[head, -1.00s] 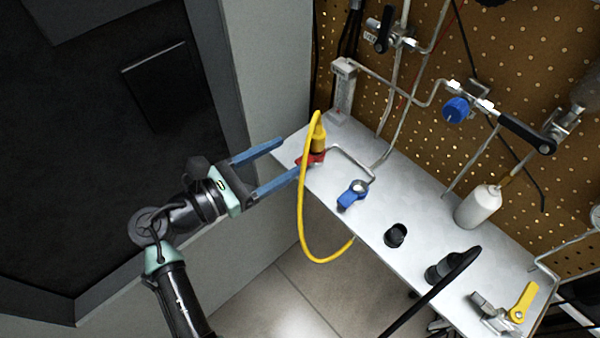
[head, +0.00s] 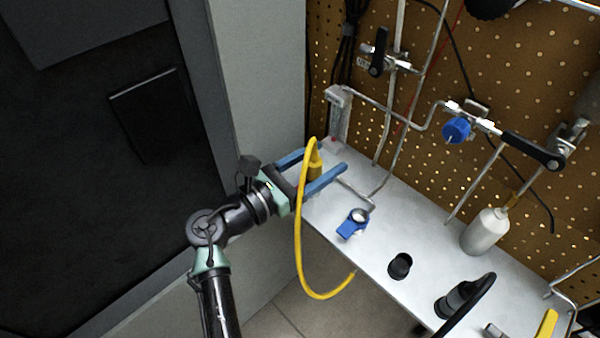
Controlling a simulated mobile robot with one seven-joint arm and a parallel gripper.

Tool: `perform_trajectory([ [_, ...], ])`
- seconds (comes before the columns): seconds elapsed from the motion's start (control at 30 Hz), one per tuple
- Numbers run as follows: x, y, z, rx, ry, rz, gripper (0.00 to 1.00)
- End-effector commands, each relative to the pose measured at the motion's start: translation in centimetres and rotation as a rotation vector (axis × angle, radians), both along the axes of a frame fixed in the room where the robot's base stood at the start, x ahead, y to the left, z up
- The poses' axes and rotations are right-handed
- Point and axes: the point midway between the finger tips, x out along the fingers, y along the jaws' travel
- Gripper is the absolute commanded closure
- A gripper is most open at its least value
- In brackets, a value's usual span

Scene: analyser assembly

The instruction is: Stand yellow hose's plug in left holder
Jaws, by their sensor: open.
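The yellow hose (head: 299,235) arches up from the left end of the bench and hangs in a loop past its front edge. Its yellow plug (head: 316,168) is upright at that end. My gripper (head: 323,161) is open, with one blue finger on each side of the plug. I cannot tell whether the fingers touch it. The fingers partly hide the plug and whatever is under it. A short black round holder (head: 400,266), the left one of two, stands on the bench with nothing in it that I can see.
A second black holder (head: 452,303) with a thick black hose stands to the right. A blue-handled valve (head: 352,224) sits between plug and left holder. A white bottle (head: 485,232) and steel tubing line the pegboard (head: 420,150). The bench top (head: 385,222) is otherwise fairly clear.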

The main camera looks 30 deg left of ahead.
Motion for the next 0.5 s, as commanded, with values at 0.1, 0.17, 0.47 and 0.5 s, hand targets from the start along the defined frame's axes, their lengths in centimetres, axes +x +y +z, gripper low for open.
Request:
perform_trajectory([
  [0.1, 0.9, -0.43, -0.04, 0.0, 0.001, -0.001, 0.3],
  [0.17, 1.12, -0.53, -0.03, 0.0, 0.001, -0.001, 0.3],
  [0.47, 1.26, -0.6, -0.01, 0.0, 0.001, 0.0, 0.3],
  [0.5, 1.25, -0.59, -0.02, 0.0, 0.001, 0.0, 0.37],
])
